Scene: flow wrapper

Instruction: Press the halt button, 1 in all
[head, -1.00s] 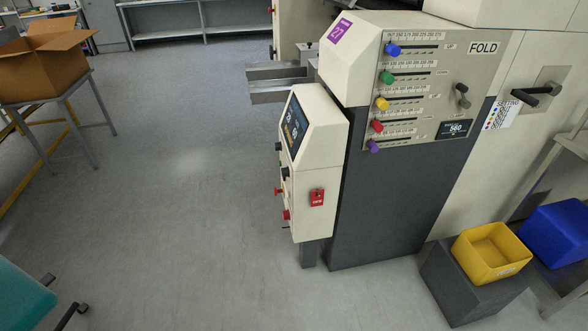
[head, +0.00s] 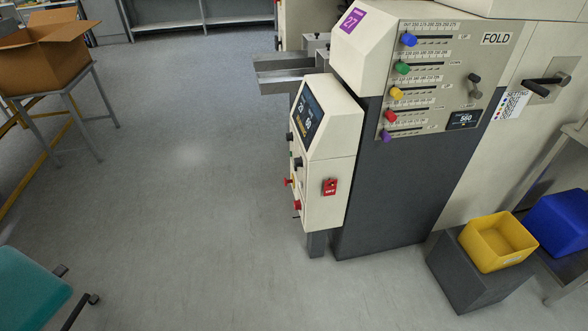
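A cream control box (head: 328,165) stands on a short grey post at the left end of the machine. Its left face carries a dark display (head: 308,117) and several small knobs and buttons. Two red buttons show there edge-on, an upper one (head: 288,182) and a lower one (head: 297,205). A red plate with a small pale label (head: 330,187) is on the box's near face. The labels are too small to read, so I cannot tell which is the halt button. My gripper is not in view.
The FOLD panel (head: 440,75) with coloured knobs is to the right. A yellow bin (head: 500,262) sits on a dark grey block, with a blue bin (head: 560,225) beside it. A teal chair (head: 30,290) is at lower left, and a cardboard box (head: 42,60) on a stand at upper left. The floor between is clear.

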